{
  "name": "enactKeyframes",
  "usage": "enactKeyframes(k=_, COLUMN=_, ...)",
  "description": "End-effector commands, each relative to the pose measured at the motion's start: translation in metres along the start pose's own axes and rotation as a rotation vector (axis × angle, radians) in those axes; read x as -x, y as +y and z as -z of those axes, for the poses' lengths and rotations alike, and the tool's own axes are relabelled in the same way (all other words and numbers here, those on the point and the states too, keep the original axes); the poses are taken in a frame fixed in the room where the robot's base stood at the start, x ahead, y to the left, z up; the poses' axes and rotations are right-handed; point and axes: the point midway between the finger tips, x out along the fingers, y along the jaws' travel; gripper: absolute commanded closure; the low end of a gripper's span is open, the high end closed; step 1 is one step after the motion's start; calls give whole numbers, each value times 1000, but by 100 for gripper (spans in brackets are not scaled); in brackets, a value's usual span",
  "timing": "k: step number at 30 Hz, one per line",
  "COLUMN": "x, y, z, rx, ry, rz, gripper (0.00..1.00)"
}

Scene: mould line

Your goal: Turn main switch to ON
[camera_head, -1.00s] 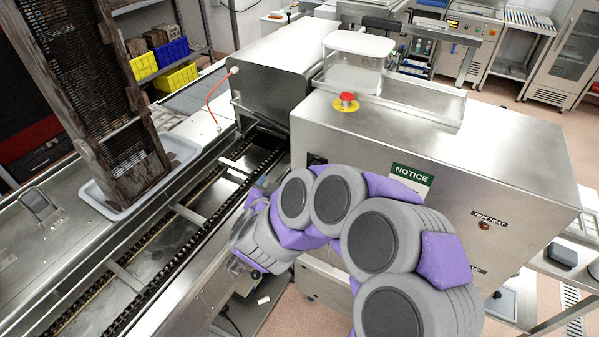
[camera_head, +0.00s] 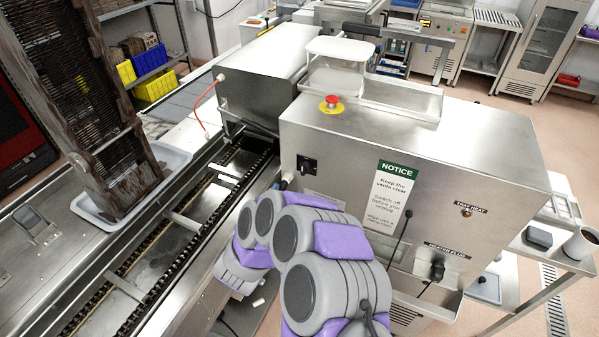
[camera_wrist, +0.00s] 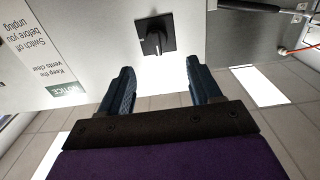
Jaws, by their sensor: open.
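The main switch (camera_head: 307,165) is a black rotary knob on a dark square plate, on the upper left of the steel cabinet's (camera_head: 340,150) front face. In the wrist view the switch (camera_wrist: 155,38) shows close up, with its knob's grip ridge roughly upright in the picture. No ON or OFF marking is readable. My gripper (camera_wrist: 160,82) is open and empty, its two blue fingers pointing toward the panel on either side of the switch's line. The fingertips appear short of the knob and not touching it. In the head view my arm mostly hides the gripper.
A NOTICE label (camera_head: 390,195) is right of the switch. A plugged cable (camera_head: 437,268) hangs at the lower right of the panel. A red emergency button (camera_head: 332,103) and a clear lidded box (camera_head: 340,65) sit on top. A chain conveyor (camera_head: 150,240) runs along the left.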

Motion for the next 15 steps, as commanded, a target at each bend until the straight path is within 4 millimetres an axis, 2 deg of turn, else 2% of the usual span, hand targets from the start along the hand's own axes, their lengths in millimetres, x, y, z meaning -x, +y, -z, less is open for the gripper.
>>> enactKeyframes(k=1, x=-12, y=2, z=1, rx=1, ry=4, rz=-4, gripper=36)
enactKeyframes(k=9, x=-65, y=6, z=1, rx=-2, ry=-1, rz=-3, gripper=36)
enactKeyframes(k=15, x=-92, y=3, z=1, rx=-2, ry=1, rz=-1, gripper=36)
